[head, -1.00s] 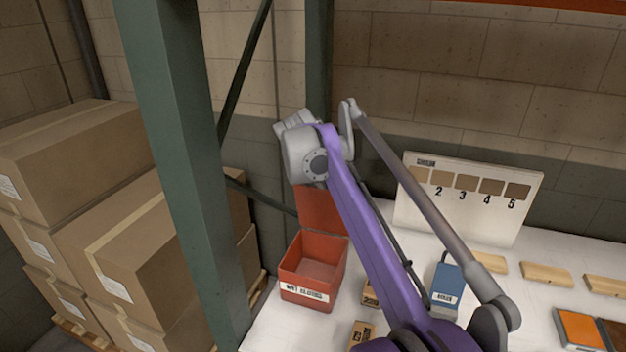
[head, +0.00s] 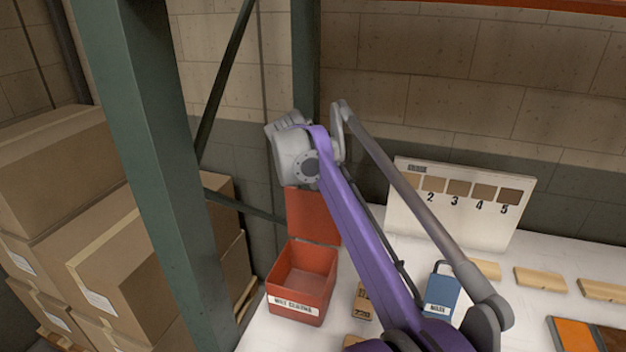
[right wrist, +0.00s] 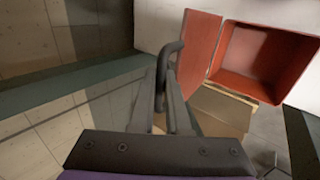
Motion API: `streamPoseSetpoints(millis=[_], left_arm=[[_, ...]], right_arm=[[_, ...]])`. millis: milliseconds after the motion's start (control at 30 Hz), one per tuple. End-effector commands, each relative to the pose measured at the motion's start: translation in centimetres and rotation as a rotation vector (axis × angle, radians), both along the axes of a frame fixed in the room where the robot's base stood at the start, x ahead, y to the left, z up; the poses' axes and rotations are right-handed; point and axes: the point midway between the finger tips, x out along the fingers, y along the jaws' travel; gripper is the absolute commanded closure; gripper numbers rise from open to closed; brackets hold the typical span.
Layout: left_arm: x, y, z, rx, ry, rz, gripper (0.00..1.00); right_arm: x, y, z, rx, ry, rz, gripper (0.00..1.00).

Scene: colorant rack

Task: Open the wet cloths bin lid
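The red wet cloths bin (head: 300,285) stands at the left end of the white table, its mouth open. Its red lid (head: 313,216) stands raised at the back edge, with its upper part behind my right wrist. In the right wrist view the open bin (right wrist: 265,60) is at upper right with the lid (right wrist: 200,45) beside it. A dark curved handle (right wrist: 170,48) at the lid's edge runs between the fingers of my right gripper (right wrist: 162,85). Whether they are clamped on it is unclear. In the head view the fingers are hidden. My left gripper is not in view.
A green rack post (head: 150,150) rises left of the bin, with stacked cardboard boxes (head: 90,230) beyond it. A blue can (head: 441,293), a sample board (head: 455,205) and wooden blocks (head: 541,279) are on the table to the right. My right arm crosses above the table.

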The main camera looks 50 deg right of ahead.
Motion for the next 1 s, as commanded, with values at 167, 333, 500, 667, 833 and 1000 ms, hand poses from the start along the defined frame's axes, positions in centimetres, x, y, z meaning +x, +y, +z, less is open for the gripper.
streamPoseSetpoints(millis=[167, 333, 500, 667, 833, 1000], left_arm=[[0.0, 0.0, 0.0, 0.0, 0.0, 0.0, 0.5], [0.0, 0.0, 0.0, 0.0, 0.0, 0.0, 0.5], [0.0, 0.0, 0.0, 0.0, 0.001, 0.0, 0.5], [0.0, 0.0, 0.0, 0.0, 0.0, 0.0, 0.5], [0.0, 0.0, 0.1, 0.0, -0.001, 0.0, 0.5], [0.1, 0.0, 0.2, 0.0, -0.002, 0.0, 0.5]], right_arm=[[-0.1, 0.0, 0.0, 0.0, 0.002, -0.001, 0.57], [-0.1, 0.0, -0.1, 0.002, 0.002, -0.002, 0.57], [-0.2, 0.3, 0.3, 0.002, 0.003, -0.001, 0.57], [-0.8, 1.8, 2.2, 0.002, 0.001, -0.001, 0.57], [-1.6, 3.8, 5.2, 0.0, 0.001, 0.001, 0.57], [-2.2, 5.5, 7.5, -0.003, -0.001, 0.001, 0.57]])
